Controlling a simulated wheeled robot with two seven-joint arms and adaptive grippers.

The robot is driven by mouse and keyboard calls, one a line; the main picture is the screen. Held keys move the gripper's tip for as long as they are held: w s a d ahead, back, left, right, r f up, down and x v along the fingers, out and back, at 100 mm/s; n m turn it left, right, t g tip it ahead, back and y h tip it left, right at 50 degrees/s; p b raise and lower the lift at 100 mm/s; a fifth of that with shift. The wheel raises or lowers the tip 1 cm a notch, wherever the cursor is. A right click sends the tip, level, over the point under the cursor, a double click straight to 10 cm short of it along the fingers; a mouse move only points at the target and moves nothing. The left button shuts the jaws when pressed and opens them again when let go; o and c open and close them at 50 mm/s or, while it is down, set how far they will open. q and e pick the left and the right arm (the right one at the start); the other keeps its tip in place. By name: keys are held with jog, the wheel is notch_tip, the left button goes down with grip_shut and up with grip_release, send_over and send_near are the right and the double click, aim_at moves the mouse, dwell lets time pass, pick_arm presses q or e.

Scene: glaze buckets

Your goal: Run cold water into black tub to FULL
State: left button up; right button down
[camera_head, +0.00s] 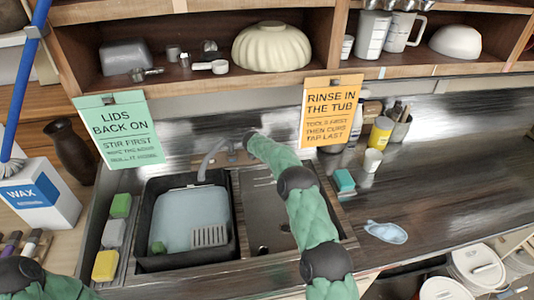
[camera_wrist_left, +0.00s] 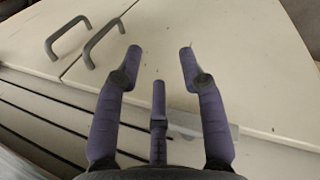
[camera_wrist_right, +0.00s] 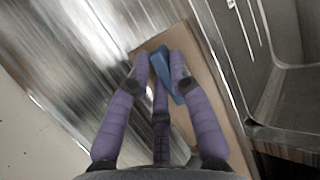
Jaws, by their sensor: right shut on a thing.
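The black tub (camera_head: 238,205) stands in the left sink basin with pale blue water (camera_head: 185,215) in it. A green piece (camera_head: 158,247) and a grey slotted piece (camera_head: 208,237) show in the tub. The grey spout (camera_head: 210,160) curves over its back edge; I cannot make out a stream or a FULL mark. My right arm reaches over the right basin to the tap area. In the right wrist view my right gripper (camera_wrist_right: 160,60) is shut on a blue tap handle (camera_wrist_right: 160,68). My left gripper (camera_wrist_left: 160,58) is open and empty before pale cabinet doors.
Green, grey and yellow sponges lie in a tray (camera_head: 101,285) left of the tub. The right basin (camera_head: 262,215) is beneath my right arm. A teal block (camera_head: 344,180) and a pale blue item (camera_head: 386,232) lie on the counter, with free room further right. Signs hang from the shelf above.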

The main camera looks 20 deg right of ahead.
dwell(0.4)
jog(key=c, duration=1.1)
grip_release()
jog(key=v, duration=1.2)
jog(key=shift+f, duration=0.1)
